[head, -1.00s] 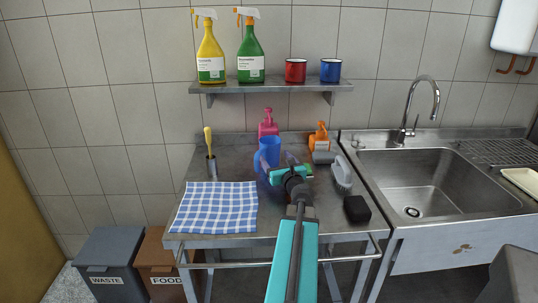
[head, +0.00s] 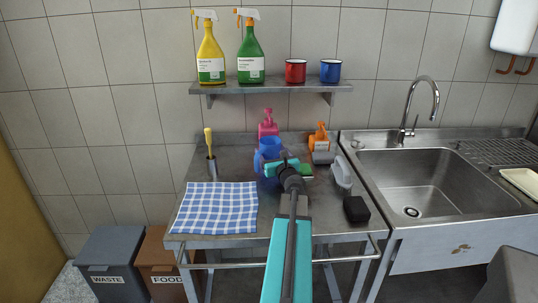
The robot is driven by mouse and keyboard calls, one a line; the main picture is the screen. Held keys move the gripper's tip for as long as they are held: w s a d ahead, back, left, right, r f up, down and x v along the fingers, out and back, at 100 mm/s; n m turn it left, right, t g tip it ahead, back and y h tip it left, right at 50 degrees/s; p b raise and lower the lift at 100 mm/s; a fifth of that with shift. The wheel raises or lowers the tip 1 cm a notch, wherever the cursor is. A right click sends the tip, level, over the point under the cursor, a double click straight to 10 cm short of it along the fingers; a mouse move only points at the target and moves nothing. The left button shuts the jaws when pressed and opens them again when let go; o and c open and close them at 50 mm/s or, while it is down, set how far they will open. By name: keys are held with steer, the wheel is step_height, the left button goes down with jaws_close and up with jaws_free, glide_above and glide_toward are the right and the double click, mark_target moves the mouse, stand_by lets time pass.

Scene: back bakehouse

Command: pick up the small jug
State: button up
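The small jug (head: 269,143) is blue and stands on the steel table, in front of the pink pump bottle. My gripper (head: 281,165), with teal parts, is in front of the jug's body and hides much of it. Blue shows to the left of my gripper and just below it. The fingertips are small and overlap the jug in the picture. I cannot tell whether they touch it or are open or shut.
A checked cloth (head: 215,208) lies front left. A yellow-handled brush (head: 209,144) stands in a holder. On the right are an orange-topped bottle (head: 320,138), a white-handled brush (head: 342,173), a green sponge (head: 307,171) and a black block (head: 356,209). A shelf (head: 270,87) hangs above.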

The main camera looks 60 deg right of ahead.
mark_target(275, 146)
stand_by(0.4)
steer(key=c, duration=1)
steer(key=shift+o, duration=0.2)
steer(key=shift+r, duration=0.35)
steer(key=shift+r, duration=1.55)
steer(key=shift+s+a, duration=0.25)
steer(key=shift+s, duration=0.6)
steer(key=s+a+r+b, duration=0.1)
steer(key=s+a, duration=0.2)
steer(key=s, duration=1)
steer(key=shift+s, duration=0.35)
steer(key=shift+a+r, duration=0.1)
